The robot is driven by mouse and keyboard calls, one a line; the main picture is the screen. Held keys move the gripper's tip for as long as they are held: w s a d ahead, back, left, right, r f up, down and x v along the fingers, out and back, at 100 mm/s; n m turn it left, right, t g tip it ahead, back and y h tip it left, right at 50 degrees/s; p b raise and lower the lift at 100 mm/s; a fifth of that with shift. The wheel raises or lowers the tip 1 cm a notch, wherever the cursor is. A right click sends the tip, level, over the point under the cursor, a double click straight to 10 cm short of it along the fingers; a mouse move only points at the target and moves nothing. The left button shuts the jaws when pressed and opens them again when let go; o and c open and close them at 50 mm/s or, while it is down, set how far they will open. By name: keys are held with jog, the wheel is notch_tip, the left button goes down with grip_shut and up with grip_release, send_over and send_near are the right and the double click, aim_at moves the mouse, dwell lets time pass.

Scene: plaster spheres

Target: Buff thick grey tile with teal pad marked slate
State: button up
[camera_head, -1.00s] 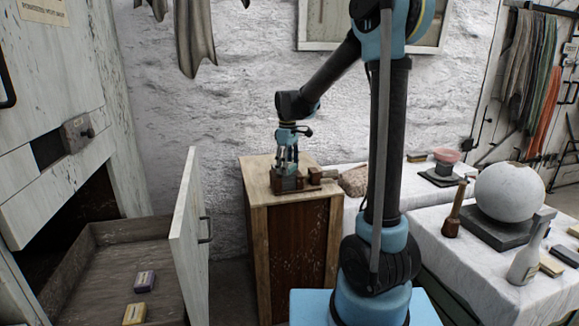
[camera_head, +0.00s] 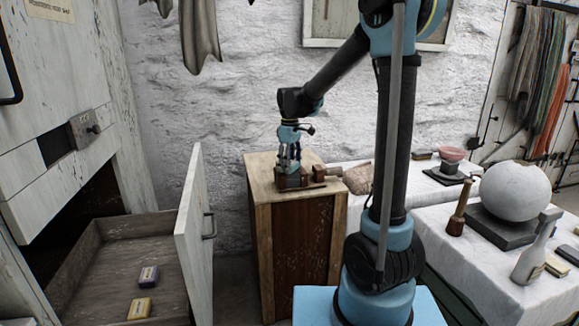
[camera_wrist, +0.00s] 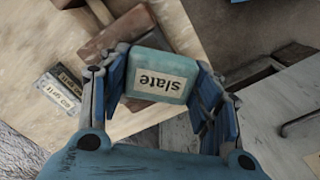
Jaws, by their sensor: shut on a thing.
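My gripper (camera_wrist: 167,95) is shut on the teal pad (camera_wrist: 158,63), whose pale label reads "slate" upside down in the wrist view. In the head view my gripper (camera_head: 289,170) points down over the top of the wooden cabinet (camera_head: 262,188), close to a brown wooden clamp-like fixture (camera_head: 318,180). Whether the pad touches anything below it cannot be told. I cannot make out the thick grey tile clearly; the gripper and pad may hide it.

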jog(key=shift+w+d+r, duration=0.4)
jog(key=shift+w+r, duration=0.15)
jog(key=shift+w, duration=0.1)
jog(key=shift+w+a, duration=0.25)
jog(key=shift+w, duration=0.6)
jog(key=shift+w+a, duration=0.25)
jog(key=shift+w, duration=0.6)
jog(key=shift+f, duration=0.65)
